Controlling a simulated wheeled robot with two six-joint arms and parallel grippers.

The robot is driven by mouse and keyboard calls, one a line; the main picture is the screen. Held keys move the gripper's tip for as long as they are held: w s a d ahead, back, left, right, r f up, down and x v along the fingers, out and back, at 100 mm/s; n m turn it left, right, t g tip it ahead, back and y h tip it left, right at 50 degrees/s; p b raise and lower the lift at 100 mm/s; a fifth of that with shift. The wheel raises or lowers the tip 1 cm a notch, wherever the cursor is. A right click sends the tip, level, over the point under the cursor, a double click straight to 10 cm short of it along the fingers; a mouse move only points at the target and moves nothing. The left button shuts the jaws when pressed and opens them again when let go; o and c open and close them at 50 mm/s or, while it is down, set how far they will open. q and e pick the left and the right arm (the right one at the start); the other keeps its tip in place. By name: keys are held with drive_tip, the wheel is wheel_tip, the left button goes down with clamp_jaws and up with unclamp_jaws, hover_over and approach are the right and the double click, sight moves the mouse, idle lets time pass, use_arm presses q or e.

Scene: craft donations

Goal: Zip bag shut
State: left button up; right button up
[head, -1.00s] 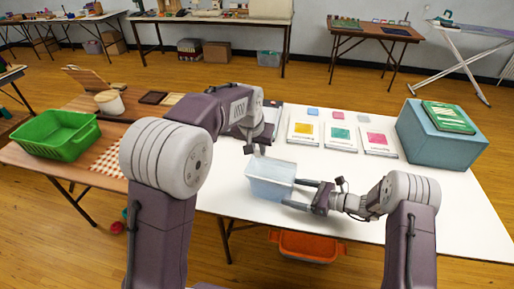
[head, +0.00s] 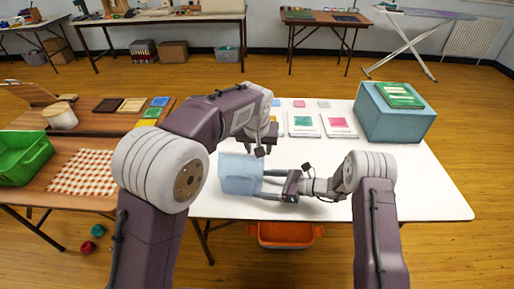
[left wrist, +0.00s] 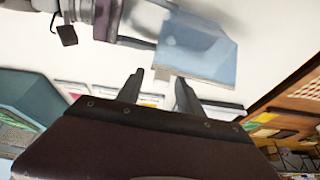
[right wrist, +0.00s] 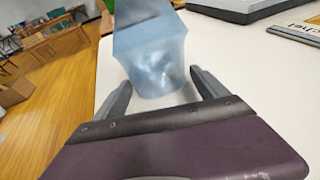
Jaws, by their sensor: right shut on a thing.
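The bag (head: 238,174) is pale blue, translucent and boxy, held at the front left of the white table. It also shows in the left wrist view (left wrist: 195,50) and the right wrist view (right wrist: 152,45). My right gripper (head: 264,184) reaches it from the right and is shut on its near end, one finger on each side in the right wrist view. My left gripper (head: 262,150) is above and behind the bag, apart from it. Its fingers (left wrist: 160,82) are spread with nothing between them. I cannot make out the zip or whether it is shut.
On the white table (head: 420,185), cards (head: 303,124) lie behind the bag and a teal box (head: 394,116) stands at the back right. A wooden table with a green basket (head: 22,160) and checked cloth (head: 80,173) is left. An orange bin (head: 285,236) is below.

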use_arm(q)
drive_tip(key=v, duration=1.2)
drive_tip(key=shift+r, duration=0.1)
